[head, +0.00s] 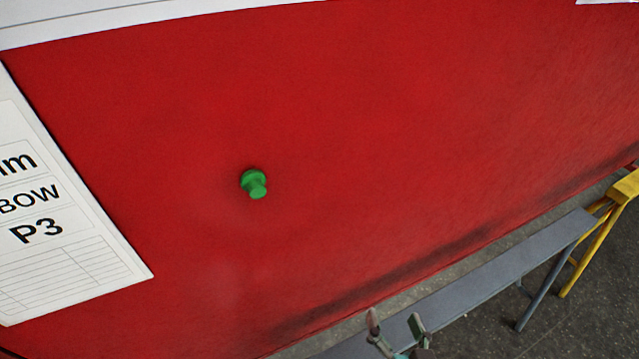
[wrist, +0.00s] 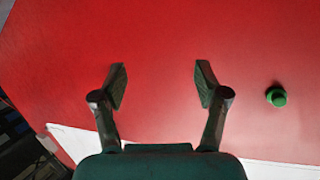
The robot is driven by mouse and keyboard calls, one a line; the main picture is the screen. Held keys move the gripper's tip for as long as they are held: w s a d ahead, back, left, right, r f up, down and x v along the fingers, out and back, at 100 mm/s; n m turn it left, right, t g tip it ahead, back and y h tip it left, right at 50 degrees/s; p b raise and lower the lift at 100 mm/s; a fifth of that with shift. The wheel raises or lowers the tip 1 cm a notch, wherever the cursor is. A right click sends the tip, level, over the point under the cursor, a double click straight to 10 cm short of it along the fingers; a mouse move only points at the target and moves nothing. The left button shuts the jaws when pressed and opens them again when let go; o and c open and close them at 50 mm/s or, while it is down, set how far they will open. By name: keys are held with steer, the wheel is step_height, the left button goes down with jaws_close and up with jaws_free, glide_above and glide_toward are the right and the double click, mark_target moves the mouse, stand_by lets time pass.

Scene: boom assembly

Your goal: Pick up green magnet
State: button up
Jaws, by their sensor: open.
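The green magnet (head: 254,184) is a small knob that sits on the large red surface (head: 400,110), left of the middle in the head view. In the wrist view the green magnet (wrist: 277,97) is at the right, to the right of my gripper (wrist: 160,80) and outside its two fingers. My gripper is open and empty, with a wide gap between its fingertips and only the red surface seen behind them. In the head view my gripper's fingertips (head: 395,322) show at the bottom edge, below and to the right of the magnet.
A white printed sheet (head: 70,235) marked P3 lies on the red surface at the left. A grey beam (head: 480,265) and a yellow stand (head: 600,225) are beyond the lower right edge of the surface. The red surface around the magnet is clear.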

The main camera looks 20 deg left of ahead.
steer(key=w+a+r+n+g+y, duration=0.2)
steer(key=a+r+y, duration=0.1)
steer(key=a+r, duration=0.8)
steer(key=n+g+y, duration=0.2)
steer(key=n+g, duration=0.1)
steer(key=n, duration=0.1)
glide_toward(259, 192)
steer(key=x, duration=0.4)
steer(key=shift+a+r, duration=0.15)
steer(key=shift+a, duration=0.15)
steer(key=shift+f+x, duration=0.2)
steer(key=shift+x, duration=2.75)
steer(key=shift+d, duration=0.15)
steer(key=c, duration=1.2)
